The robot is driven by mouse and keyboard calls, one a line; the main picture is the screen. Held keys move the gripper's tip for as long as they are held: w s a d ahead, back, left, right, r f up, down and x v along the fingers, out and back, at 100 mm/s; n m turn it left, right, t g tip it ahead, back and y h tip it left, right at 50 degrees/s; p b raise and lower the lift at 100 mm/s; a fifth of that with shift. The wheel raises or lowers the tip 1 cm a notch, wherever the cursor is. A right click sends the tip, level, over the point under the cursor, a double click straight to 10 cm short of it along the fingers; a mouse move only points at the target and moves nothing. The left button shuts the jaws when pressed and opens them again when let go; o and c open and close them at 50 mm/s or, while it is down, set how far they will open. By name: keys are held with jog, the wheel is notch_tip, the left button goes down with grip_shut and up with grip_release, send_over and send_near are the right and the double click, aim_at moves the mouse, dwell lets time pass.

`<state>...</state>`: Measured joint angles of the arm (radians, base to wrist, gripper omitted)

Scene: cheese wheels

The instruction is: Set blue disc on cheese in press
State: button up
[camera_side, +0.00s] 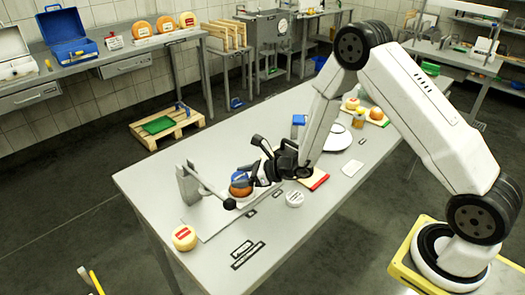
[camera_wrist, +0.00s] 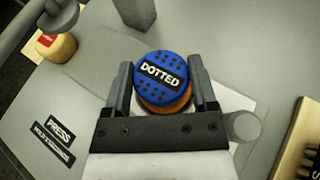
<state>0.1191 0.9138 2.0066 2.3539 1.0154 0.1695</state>
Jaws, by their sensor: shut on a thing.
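The blue disc, with a "DOTTED" label and dark dots, shows in the wrist view (camera_wrist: 158,90) between both fingers of my gripper (camera_wrist: 160,75). An orange cheese wheel (camera_wrist: 166,108) is directly under the disc, mostly hidden by it; I cannot tell whether they touch. In the side view the blue disc (camera_side: 240,178) is above the orange cheese (camera_side: 240,191). My gripper (camera_side: 248,176) reaches in from the right, shut on the disc. The grey press (camera_side: 188,184) stands just left, its lever ending in a black knob (camera_side: 229,203) near the cheese.
A yellow cheese with a red label (camera_side: 184,238) sits at the table's front left corner. Black label plates (camera_side: 247,254) lie in front. A white plate (camera_side: 336,138) is farther back.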

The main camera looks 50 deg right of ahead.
jog(key=shift+f, duration=0.1)
jog(key=o, duration=1.1)
jog(key=shift+s+d+r, duration=0.25)
jog(key=shift+s+r, duration=0.05)
jog(key=v, duration=1.1)
jog(key=shift+s, duration=0.1)
